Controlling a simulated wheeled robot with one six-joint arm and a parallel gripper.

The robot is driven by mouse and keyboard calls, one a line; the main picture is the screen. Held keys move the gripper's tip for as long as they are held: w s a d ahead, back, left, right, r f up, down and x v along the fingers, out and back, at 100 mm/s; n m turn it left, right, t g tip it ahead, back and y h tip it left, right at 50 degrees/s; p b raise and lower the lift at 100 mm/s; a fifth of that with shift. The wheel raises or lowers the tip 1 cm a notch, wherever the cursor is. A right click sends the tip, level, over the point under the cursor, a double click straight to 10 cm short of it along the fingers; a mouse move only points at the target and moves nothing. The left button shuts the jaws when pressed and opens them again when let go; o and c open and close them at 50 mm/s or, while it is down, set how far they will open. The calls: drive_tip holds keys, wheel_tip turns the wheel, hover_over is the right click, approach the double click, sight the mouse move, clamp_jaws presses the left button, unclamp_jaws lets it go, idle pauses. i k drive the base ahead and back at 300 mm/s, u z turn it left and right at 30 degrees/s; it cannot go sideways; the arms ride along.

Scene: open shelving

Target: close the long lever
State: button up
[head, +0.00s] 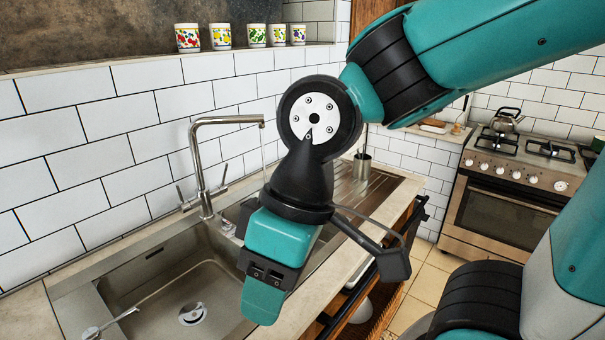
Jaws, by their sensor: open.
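A chrome faucet (203,165) stands at the back edge of the sink, with its spout reaching right. Two small levers stick up at its base: one on the left (182,196) and one on the right (223,174). A thin metal lever-like piece (112,323) shows at the bottom left edge, partly cut off; I cannot tell what it belongs to. A faint streak hangs under the spout tip. My gripper (263,304) is open, pointing down over the sink's right side, right of the faucet and apart from the levers. One finger hides the other.
The steel sink basin (150,283) is empty around its drain. Several patterned cups (222,36) stand on the ledge above. A drainboard with a utensil holder (362,165) lies behind my arm. A stove (510,190) with a kettle (506,119) stands at the right.

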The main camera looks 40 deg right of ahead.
sight(222, 187)
drive_tip(key=z, duration=0.25)
drive_tip(key=k, duration=1.15)
drive_tip(key=z, duration=1.05)
drive_tip(key=i, duration=0.65)
drive_tip(key=z, duration=0.55)
drive_tip(key=i, duration=0.75)
drive_tip(key=u, duration=0.6)
drive_tip(key=i, duration=0.6)
drive_tip(key=u, duration=0.9)
drive_tip(key=i, duration=0.25)
drive_tip(key=u, duration=0.25)
